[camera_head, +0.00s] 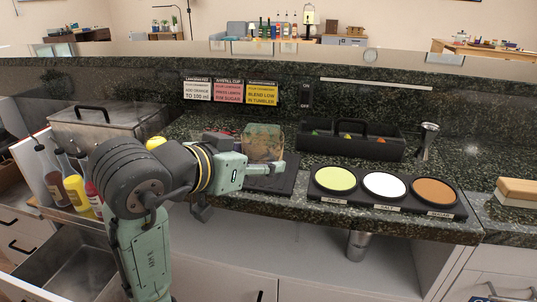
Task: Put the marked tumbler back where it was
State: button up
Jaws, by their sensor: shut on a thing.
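A squat, see-through tumbler (262,141) with brownish, blotchy colouring is at the middle of the counter. My gripper (266,166) comes in from the left and is shut on the tumbler low on its body. The tumbler looks upright. A dark mat (285,184) lies under and in front of it; I cannot tell whether the tumbler touches the mat. My gripper hides the tumbler's base, and no clear mark shows on it at this size.
A black caddy (345,147) stands behind to the right. A black tray (386,205) holds green, white and brown discs. A metal jigger (427,140) stands farther right. Bottles (75,187) and a metal box (105,128) are at left. Recipe cards (228,91) stand behind.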

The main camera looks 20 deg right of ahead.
aim_at(262, 142)
jog(key=w+d, duration=0.1)
jog(key=w, duration=0.1)
jog(key=w+d, duration=0.1)
jog(key=w, duration=0.2)
jog(key=w+d+p, duration=0.1)
jog(key=w, duration=0.1)
jog(key=shift+w+d+f, duration=0.35)
jog(key=shift+w, duration=0.05)
jog(key=shift+w+f, duration=0.1)
jog(key=shift+f, duration=1.7)
jog(key=shift+f, duration=0.2)
jog(key=o, duration=1.4)
